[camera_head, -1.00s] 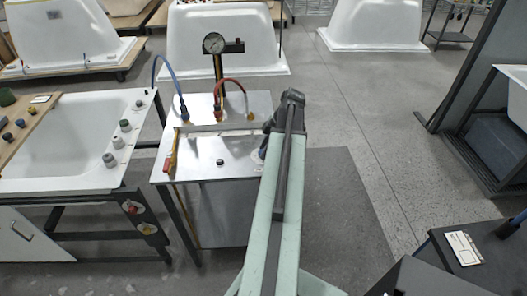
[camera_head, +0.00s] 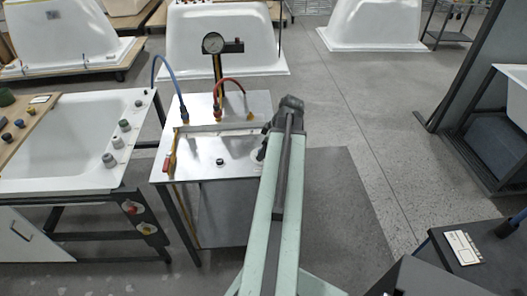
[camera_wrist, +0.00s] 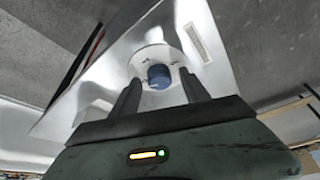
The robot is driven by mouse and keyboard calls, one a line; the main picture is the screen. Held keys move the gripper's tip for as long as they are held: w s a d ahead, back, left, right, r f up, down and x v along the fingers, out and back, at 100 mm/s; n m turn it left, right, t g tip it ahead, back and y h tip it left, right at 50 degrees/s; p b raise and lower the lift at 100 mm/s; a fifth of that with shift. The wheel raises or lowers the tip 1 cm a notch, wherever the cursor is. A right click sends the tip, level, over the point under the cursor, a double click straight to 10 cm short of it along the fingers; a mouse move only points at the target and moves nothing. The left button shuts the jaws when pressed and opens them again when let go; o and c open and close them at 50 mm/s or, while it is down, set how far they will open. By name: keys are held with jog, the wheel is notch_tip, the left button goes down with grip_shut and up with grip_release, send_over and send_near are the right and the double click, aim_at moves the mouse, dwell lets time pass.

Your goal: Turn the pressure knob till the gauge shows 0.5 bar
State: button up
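The blue pressure knob (camera_wrist: 159,77) sits on a round white plate (camera_wrist: 151,56) on a metal bench top. In the wrist view my gripper (camera_wrist: 160,80) is open, one dark finger on each side of the knob. Gaps show between knob and fingers; whether the tips reach down to knob height I cannot tell. In the head view my gripper (camera_head: 264,150) is at the bench's right edge, and my arm hides the knob. The round pressure gauge (camera_head: 212,43) stands on a post at the bench's back; its needle is too small to read.
The metal bench (camera_head: 205,150) carries a blue hose (camera_head: 167,72), a red hose (camera_head: 231,81), a red-handled yellow piece (camera_head: 170,163) and a small black button (camera_head: 220,161). A white tub (camera_head: 70,135) stands left.

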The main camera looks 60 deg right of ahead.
jog(key=shift+s+r+p, duration=0.1)
jog(key=shift+r+p, duration=0.2)
jog(key=p+v, duration=0.6)
jog(key=v, duration=0.1)
jog(key=shift+p, duration=0.3)
